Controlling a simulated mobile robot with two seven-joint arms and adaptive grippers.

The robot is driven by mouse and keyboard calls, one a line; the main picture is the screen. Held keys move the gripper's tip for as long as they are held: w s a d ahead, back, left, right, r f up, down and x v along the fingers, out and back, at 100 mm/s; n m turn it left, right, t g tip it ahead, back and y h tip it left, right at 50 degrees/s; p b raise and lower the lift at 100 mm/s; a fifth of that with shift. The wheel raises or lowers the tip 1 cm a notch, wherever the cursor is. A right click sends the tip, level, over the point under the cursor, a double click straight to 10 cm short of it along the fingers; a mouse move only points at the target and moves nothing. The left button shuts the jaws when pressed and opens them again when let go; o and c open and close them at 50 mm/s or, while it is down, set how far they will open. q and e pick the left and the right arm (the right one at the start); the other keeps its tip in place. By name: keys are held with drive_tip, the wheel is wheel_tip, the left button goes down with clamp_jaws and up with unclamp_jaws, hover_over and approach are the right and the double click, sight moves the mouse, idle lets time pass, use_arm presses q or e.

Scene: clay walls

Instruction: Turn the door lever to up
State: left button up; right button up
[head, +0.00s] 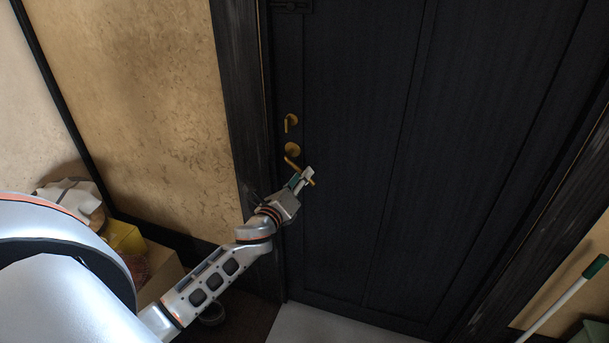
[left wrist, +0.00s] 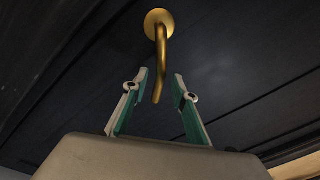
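The door lever (head: 291,163) is brass and sits on a round rose at the left side of the dark door. In the head view it slants down to the right from the rose. In the left wrist view the lever (left wrist: 161,55) hangs below its rose, with its bent end between my fingertips. My left gripper (head: 302,179) is at the lever's free end, and it also shows in the left wrist view (left wrist: 160,84). Its fingers are apart, one on each side of the lever, with a gap visible on both sides. My right gripper is out of view.
A smaller brass fitting (head: 291,122) is above the lever. The dark door (head: 400,150) looks closed in its frame (head: 243,90). Boxes and bags (head: 125,238) stand at lower left. A green-and-white broom handle (head: 565,300) leans at lower right.

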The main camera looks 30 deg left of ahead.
use_arm(q)
drive_tip(key=shift+w+a, duration=0.1)
drive_tip(key=shift+w, duration=1)
clamp_jaws()
